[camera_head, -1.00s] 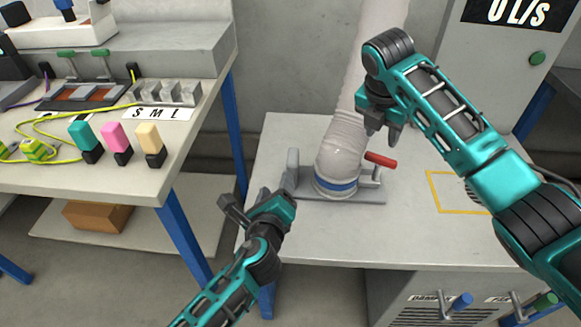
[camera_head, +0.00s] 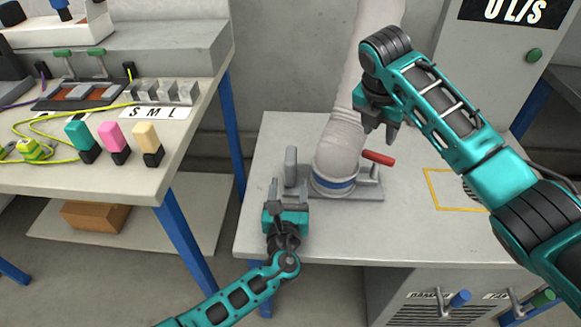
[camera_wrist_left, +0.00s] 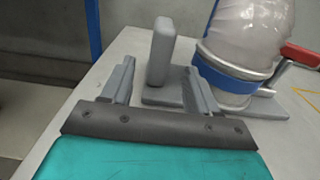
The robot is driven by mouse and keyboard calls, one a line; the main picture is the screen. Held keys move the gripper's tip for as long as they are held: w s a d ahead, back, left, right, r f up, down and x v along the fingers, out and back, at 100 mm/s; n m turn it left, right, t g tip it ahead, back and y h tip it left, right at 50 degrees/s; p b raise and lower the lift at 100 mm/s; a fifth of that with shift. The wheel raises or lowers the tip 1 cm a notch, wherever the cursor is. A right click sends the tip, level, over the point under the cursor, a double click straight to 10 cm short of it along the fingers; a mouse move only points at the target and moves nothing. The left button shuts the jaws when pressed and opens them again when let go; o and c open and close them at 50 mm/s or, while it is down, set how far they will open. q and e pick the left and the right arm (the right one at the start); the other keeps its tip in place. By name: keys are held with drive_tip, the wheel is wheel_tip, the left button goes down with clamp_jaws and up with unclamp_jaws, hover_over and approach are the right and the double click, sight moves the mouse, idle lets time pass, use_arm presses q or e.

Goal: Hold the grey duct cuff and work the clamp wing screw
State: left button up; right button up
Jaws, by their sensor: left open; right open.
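A pale ribbed duct (camera_head: 340,140) ends in a grey cuff with a blue band (camera_head: 334,186), standing on a grey base plate (camera_head: 366,194). An upright grey grip (camera_head: 291,164) rises at the plate's left end; it also shows in the left wrist view (camera_wrist_left: 160,52). A red handle (camera_head: 379,158) juts out right of the cuff; I cannot tell whether it is the wing screw. My left gripper (camera_head: 286,194) is open and empty, just in front of the grip, which appears between its fingers in the wrist view. My right gripper (camera_head: 379,133) is open and empty above the red handle.
A bench (camera_head: 60,180) on the left carries green, pink and cream blocks and a yellow cable. A yellow outline (camera_head: 430,190) marks the white table to the right. The table's front edge is clear.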

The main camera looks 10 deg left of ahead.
sight(291, 168)
use_arm(q)
drive_tip(key=shift+w+a+f, duration=0.1)
drive_tip(key=shift+w, duration=1.15)
drive_tip(key=shift+w+a+f, duration=0.1)
drive_tip(key=shift+w+a, duration=0.05)
drive_tip(key=shift+w, duration=1.1)
drive_tip(key=shift+w+a+f, duration=0.1)
drive_tip(key=shift+w, duration=1.15)
clamp_jaws()
use_arm(e)
drive_tip(key=shift+o, duration=0.2)
